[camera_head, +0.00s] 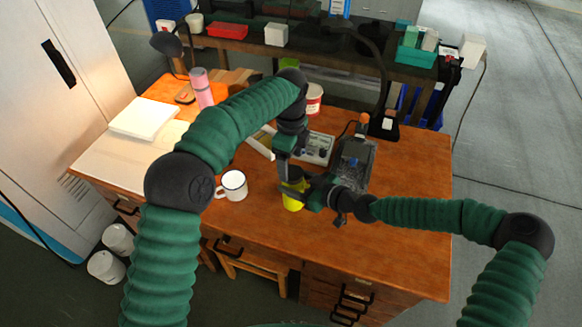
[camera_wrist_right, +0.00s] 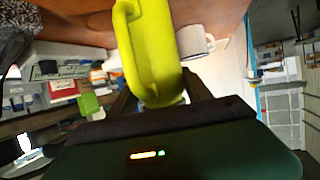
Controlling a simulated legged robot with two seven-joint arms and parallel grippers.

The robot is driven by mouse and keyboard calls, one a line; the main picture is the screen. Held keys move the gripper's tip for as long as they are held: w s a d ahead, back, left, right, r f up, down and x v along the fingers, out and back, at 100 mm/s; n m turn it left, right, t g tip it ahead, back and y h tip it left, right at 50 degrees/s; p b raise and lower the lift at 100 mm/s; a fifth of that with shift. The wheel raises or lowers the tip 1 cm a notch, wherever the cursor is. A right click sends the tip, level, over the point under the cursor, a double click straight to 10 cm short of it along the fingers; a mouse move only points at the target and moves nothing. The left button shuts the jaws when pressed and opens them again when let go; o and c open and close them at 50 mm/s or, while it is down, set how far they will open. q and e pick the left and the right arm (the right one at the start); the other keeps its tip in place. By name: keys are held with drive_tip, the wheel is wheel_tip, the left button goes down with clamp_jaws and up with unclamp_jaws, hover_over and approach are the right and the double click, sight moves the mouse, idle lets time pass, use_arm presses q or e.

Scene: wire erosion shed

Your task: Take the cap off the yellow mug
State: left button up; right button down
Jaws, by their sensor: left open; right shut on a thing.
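The yellow mug (camera_head: 292,203) stands near the front edge of the wooden desk, partly hidden by both my grippers. My right gripper (camera_head: 308,192) comes from the right and is shut on the yellow mug. My left gripper (camera_head: 290,172) points down from above, open, right over the mug's top. The cap cannot be made out clearly behind the grippers, and I cannot tell whether the left fingers touch it.
A dark grey machine (camera_head: 356,160) stands to the right, behind my right gripper. A pink bottle (camera_head: 201,88) is farther back. The desk's right side (camera_head: 420,200) is clear.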

sight(293, 172)
use_arm(q)
drive_tip(key=shift+r, duration=0.55)
drive_tip(key=shift+c, duration=0.5)
drive_tip(key=r+m, duration=0.2)
drive_tip(key=shift+w+d+r+m, duration=0.15)
drive_tip(key=shift+d+m, duration=0.1)
drive_tip(key=shift+m, duration=0.15)
drive_tip(key=shift+r+m, duration=0.1)
drive_tip(key=shift+m, duration=0.2)
wheel_tip(293, 172, down, 8)
drive_tip(key=shift+d+r, duration=0.1)
drive_tip(key=shift+r, duration=0.1)
drive_tip(key=c, duration=1.4)
drive_tip(key=n, duration=0.5)
drive_tip(key=shift+c, duration=0.2)
drive_tip(key=n, duration=0.6)
drive_tip(key=shift+d+r+n, duration=0.1)
drive_tip(key=shift+n, duration=0.3)
drive_tip(key=n, duration=0.6)
drive_tip(key=shift+n, duration=0.4)
drive_tip(key=n, duration=0.6)
drive_tip(key=shift+n, duration=0.4)
drive_tip(key=n, duration=0.8)
drive_tip(key=shift+n, duration=0.3)
